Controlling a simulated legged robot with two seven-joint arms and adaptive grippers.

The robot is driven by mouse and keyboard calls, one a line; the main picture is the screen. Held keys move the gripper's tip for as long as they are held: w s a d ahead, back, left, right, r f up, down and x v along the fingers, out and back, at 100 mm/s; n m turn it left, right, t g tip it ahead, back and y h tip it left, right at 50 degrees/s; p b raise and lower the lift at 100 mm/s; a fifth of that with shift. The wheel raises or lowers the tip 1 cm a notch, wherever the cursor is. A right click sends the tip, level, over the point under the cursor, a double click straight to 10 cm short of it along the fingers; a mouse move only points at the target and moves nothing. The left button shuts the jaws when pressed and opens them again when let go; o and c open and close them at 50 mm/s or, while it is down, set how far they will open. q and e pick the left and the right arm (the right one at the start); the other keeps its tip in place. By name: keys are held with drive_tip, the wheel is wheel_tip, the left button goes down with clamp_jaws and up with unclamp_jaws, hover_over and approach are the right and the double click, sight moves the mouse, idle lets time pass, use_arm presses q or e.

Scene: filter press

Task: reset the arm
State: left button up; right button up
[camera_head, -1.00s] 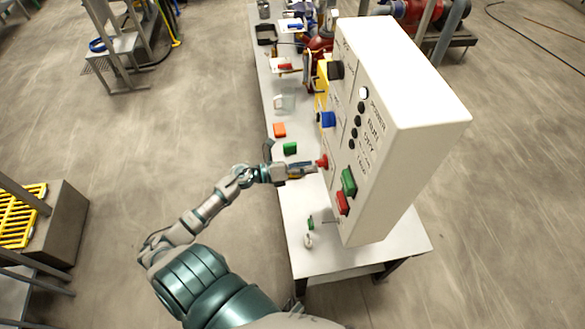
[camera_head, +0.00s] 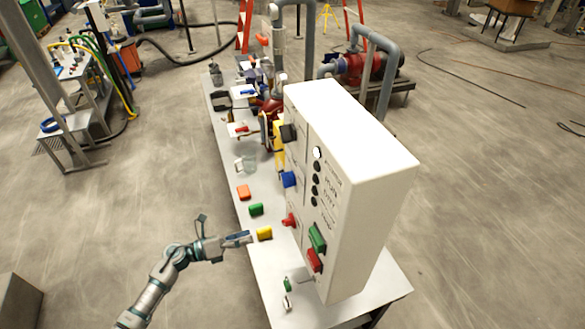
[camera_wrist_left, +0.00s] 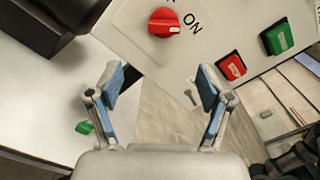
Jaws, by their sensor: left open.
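My left gripper (camera_head: 240,239) is at the left edge of the white table, left of the control box (camera_head: 376,190). In the left wrist view its two fingers (camera_wrist_left: 162,85) are spread wide with nothing between them. The box carries a red knob (camera_head: 290,220), which also shows in the left wrist view (camera_wrist_left: 164,22) beside the word ON, apart from the fingers. A green button (camera_head: 317,238) and a red button (camera_head: 314,260) are on the same face. My right gripper is in neither view.
A small green-topped item (camera_head: 287,284) is near the front. The floor left of the table is clear near my arm.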

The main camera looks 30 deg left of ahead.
use_arm(q)
drive_tip(key=shift+f, duration=0.1)
